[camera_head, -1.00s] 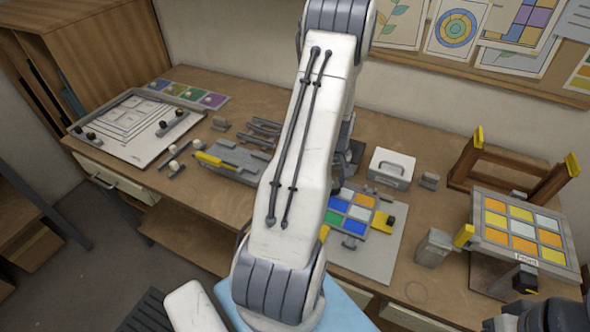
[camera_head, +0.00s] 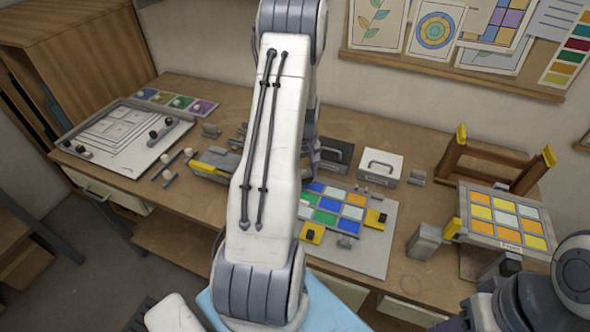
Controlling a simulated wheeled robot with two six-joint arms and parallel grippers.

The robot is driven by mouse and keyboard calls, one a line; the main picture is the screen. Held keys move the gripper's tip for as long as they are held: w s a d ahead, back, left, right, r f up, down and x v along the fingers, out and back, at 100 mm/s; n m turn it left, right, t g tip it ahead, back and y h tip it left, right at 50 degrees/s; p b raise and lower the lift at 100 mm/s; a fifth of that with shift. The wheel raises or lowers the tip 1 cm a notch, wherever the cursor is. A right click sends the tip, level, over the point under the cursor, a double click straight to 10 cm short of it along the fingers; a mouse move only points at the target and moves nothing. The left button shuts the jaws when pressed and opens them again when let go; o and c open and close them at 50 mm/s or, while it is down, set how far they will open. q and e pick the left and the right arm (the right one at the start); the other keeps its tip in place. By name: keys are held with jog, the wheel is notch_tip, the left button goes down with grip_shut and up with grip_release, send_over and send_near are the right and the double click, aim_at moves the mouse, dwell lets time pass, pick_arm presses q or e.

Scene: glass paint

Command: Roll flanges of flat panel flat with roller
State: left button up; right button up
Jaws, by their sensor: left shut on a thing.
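A flat panel (camera_head: 353,211) with a grid of blue, green, white and orange panes lies on a grey board (camera_head: 372,255) on the bench. Yellow clamps sit at its right side (camera_head: 375,218) and near its lower left (camera_head: 312,233). My left arm crosses the middle of the view and hides the panel's left part. My left gripper (camera_head: 311,172) shows only in part behind this arm, at the panel's back left. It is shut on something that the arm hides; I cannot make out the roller. My right arm is at the lower right, and its gripper is not in view.
A white box (camera_head: 380,168) and a dark box (camera_head: 335,157) stand behind the panel. A framed orange and yellow panel (camera_head: 505,219) rests at the right, before a wooden rack (camera_head: 494,160). A drawing board (camera_head: 125,140) lies at the left. Some bench is clear at the front left.

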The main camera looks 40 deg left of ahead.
pick_arm(q)
jog(key=shift+a+r+p, duration=0.15)
jog(key=shift+r+p, duration=0.15)
jog(key=shift+r, duration=0.3)
jog(key=shift+r+p, duration=1.4)
jog(key=shift+r, duration=0.5)
